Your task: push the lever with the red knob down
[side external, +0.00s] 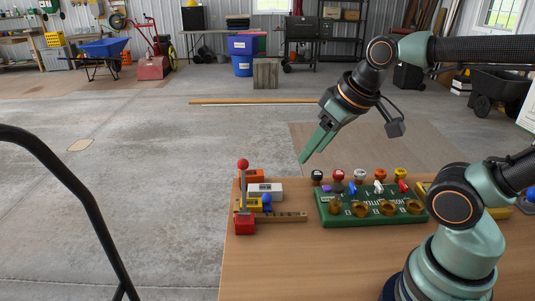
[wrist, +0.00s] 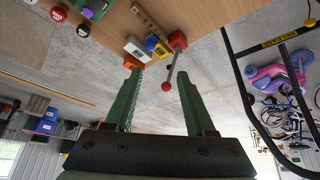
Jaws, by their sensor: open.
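The lever's red knob (side external: 243,164) tops a grey rod that stands roughly upright from a red base (side external: 244,226) near the left end of the table. In the wrist view the red knob (wrist: 166,86) shows between my fingers in the picture, with the red base (wrist: 178,39) above it. My gripper (side external: 304,160) has green fingers, is open and holds nothing. In the side view it is in the air to the right of the knob, its tips at about the knob's height in the picture. My gripper (wrist: 160,72) also shows in the wrist view, its fingers apart.
Orange (side external: 255,176), white (side external: 265,190) and yellow (side external: 254,205) blocks and a blue knob (side external: 267,199) crowd the lever. A wooden strip (side external: 290,217) lies beside its base. A green board (side external: 340,220) with coloured stoppers and round cups is to the right. The table front (side external: 275,265) is clear.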

